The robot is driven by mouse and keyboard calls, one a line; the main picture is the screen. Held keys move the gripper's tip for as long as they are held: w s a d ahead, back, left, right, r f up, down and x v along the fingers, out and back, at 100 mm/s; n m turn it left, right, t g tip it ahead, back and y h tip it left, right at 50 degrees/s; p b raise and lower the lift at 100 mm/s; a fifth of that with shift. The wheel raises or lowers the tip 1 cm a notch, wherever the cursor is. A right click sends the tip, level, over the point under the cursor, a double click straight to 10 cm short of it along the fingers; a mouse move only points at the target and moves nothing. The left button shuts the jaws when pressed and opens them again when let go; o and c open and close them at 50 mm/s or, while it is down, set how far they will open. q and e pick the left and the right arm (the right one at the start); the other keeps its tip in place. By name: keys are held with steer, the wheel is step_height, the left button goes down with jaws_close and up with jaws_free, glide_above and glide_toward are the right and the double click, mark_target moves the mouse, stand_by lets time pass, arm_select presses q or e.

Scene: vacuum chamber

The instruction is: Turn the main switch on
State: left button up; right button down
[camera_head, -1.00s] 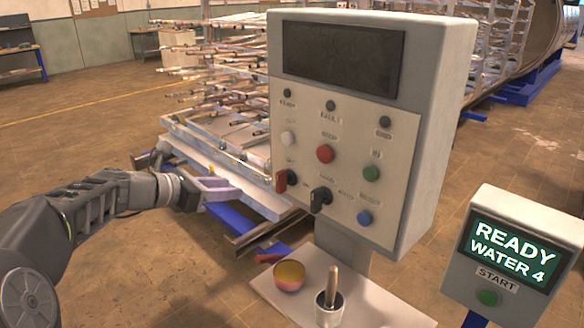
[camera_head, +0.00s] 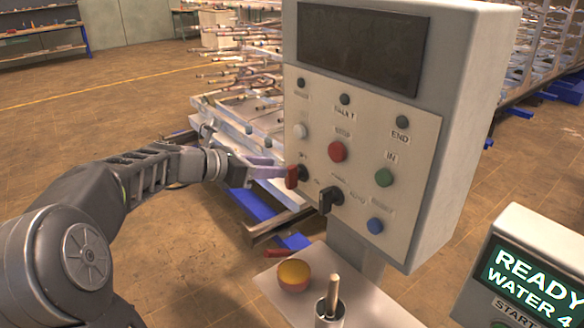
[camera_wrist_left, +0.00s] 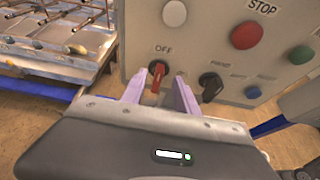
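The control box's panel (camera_head: 362,150) carries the main switch, a rotary switch with a red handle (camera_head: 292,176) at the lower left of its face. In the left wrist view the red handle (camera_wrist_left: 158,74) stands roughly upright under the word OFF. My left gripper (camera_head: 270,171) is at the panel's left edge, level with this switch. In the left wrist view its two purple fingers (camera_wrist_left: 158,92) are apart, one on each side of the red handle, with gaps visible. Whether the tips reach past the handle is unclear. My right gripper is not in view.
A black rotary switch (camera_head: 328,198) sits just right of the red one. Red (camera_head: 337,151), green (camera_head: 384,177) and blue (camera_head: 375,226) buttons are nearby. The display (camera_head: 360,48) is dark. A bowl (camera_head: 294,275) and a cup with a pestle (camera_head: 330,308) stand below.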

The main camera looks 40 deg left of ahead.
mark_target(291, 167)
arm_select(q)
steer(key=x, duration=0.6)
steer(key=shift+w+f+p, duration=0.15)
steer(key=shift+w+p, duration=0.15)
steer(key=shift+w, duration=0.05)
steer(key=shift+c, duration=0.5)
jaws_close()
